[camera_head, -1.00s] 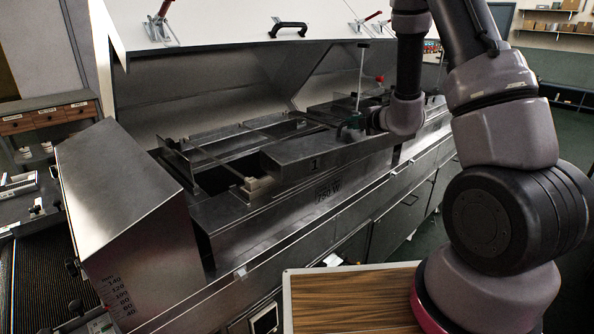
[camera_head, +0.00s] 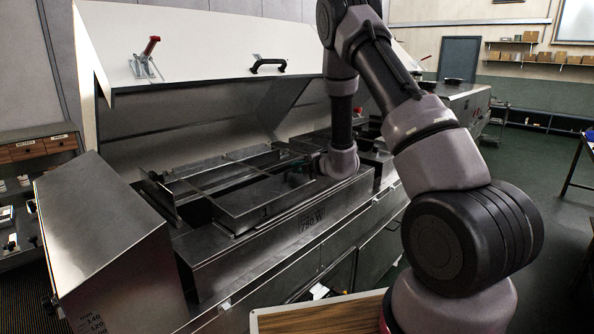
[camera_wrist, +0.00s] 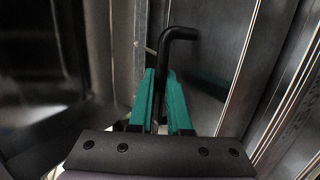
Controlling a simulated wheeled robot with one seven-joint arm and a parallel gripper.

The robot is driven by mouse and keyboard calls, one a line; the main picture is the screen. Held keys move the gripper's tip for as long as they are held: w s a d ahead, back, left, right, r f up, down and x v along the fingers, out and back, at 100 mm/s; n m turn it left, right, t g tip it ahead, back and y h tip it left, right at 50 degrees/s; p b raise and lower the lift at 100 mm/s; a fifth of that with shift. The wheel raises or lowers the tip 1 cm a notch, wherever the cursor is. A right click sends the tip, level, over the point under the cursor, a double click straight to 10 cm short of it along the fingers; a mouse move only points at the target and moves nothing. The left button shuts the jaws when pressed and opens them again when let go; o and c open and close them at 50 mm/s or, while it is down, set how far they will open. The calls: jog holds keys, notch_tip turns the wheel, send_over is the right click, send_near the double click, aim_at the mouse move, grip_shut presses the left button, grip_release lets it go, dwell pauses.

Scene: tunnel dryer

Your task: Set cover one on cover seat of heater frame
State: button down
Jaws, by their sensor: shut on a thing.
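Cover one (camera_head: 262,194), a long grey metal cover marked 1, lies along the near side of the heater frame (camera_head: 187,182) in the head view. The frame is an open metal grid with crossbars, and its left part is uncovered. My gripper (camera_head: 297,167) is at the cover's right end. In the wrist view, the green fingers (camera_wrist: 162,105) are shut on a black bent handle (camera_wrist: 168,52). The cover looks about level, close to the frame. I cannot tell whether it touches the frame. The cover seat is not clearly visible, likely hidden under the cover.
A white raised hood (camera_head: 200,60) with a black handle stands behind the frame. A slanted metal housing (camera_head: 100,240) is at the left. A wood-topped surface (camera_head: 315,315) is in front. Open floor lies at the right.

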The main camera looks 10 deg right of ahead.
jog(key=shift+f, duration=0.2)
jog(key=c, duration=0.9)
grip_release()
jog(key=shift+o, duration=0.2)
jog(key=shift+s+d, duration=0.1)
